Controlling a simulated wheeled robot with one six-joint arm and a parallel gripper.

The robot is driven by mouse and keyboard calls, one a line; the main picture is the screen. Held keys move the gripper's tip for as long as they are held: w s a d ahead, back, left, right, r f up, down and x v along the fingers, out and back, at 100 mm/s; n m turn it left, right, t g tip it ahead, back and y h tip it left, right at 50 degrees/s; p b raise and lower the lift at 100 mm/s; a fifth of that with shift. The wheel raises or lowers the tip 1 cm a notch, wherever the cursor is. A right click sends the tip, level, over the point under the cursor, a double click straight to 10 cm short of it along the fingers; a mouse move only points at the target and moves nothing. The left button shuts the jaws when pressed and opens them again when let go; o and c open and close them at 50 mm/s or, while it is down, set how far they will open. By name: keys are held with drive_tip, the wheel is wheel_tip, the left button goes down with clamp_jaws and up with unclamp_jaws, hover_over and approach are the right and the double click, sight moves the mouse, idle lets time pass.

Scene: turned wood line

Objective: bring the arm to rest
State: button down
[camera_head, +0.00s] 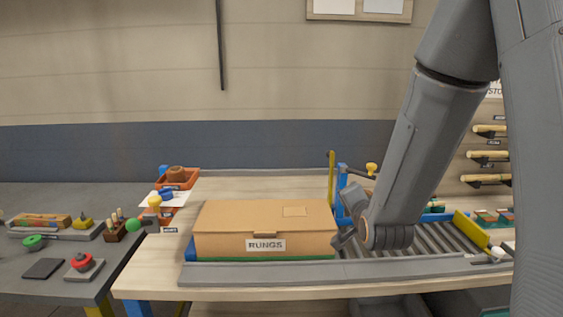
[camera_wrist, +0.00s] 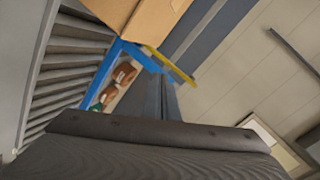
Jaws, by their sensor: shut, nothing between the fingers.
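My arm reaches down from the upper right in the head view. My gripper (camera_head: 344,238) is beside the right end of a closed cardboard box (camera_head: 225,220) labelled RUNGS. I cannot tell whether it touches the box. In the wrist view my gripper (camera_wrist: 168,98) points away from the camera, its fingers together with nothing between them. The box shows at the top of the wrist view (camera_wrist: 135,15).
The box is on a roller conveyor (camera_head: 437,238) with a grey front rail (camera_head: 300,271). A blue frame with a yellow post (camera_head: 331,180) stands behind my gripper. A grey bench (camera_head: 70,262) with small tools is at left. Dowel racks (camera_head: 487,155) are at right.

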drive_tip(key=s+f+n+g, duration=0.4)
drive_tip(key=s+n+g, duration=0.2)
drive_tip(key=s, duration=0.6)
drive_tip(key=s+f+n+g, duration=0.4)
drive_tip(key=s+n+g, duration=0.2)
drive_tip(key=s, duration=0.7)
drive_tip(key=shift+a+f+g, duration=0.2)
drive_tip(key=shift+f+g, duration=0.15)
drive_tip(key=shift+g, duration=0.15)
